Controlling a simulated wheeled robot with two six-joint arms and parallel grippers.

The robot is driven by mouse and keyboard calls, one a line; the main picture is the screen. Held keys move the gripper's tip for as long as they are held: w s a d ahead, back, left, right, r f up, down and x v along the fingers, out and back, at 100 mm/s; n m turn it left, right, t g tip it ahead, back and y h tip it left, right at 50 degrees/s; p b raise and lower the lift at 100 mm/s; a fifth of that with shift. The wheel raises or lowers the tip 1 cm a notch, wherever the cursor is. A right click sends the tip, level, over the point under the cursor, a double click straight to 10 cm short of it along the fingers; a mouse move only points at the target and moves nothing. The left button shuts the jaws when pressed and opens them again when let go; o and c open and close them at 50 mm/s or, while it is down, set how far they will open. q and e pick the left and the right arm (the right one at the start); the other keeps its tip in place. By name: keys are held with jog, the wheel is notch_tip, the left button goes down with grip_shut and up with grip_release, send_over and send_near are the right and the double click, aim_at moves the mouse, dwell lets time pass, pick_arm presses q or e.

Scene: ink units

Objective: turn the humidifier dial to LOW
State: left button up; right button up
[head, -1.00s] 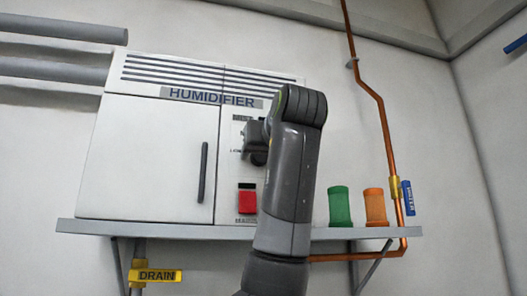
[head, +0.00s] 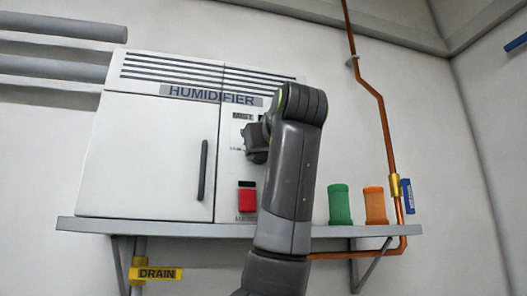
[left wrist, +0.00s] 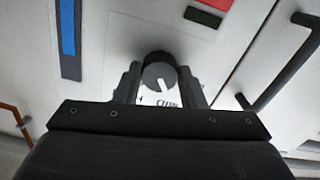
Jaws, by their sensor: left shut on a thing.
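The white humidifier cabinet (head: 150,150) stands on a wall shelf. Its dial is hidden behind my left gripper (head: 254,145) in the head view. In the left wrist view the round dark dial (left wrist: 158,72) sits between the two fingers of my left gripper (left wrist: 160,82), which is shut on it. The dial's white pointer line points down and slightly right in that view, toward partly covered lettering that I cannot read for certain. In the head view the labels beside the dial are too small and covered to read. My right gripper is not in view.
A red switch (head: 247,200) is below the dial, with the door handle (head: 203,171) to its left. A green container (head: 339,206) and an orange container (head: 375,207) stand on the shelf (head: 180,229). A copper pipe (head: 384,130) runs at the right.

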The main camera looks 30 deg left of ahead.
pick_arm(q)
jog(key=shift+w+n+p, duration=0.1)
jog(key=shift+n+p, duration=0.2)
jog(key=shift+n, duration=3.4)
jog(key=o, duration=1)
jog(key=shift+b+v, duration=2.85)
jog(key=shift+v, duration=5.95)
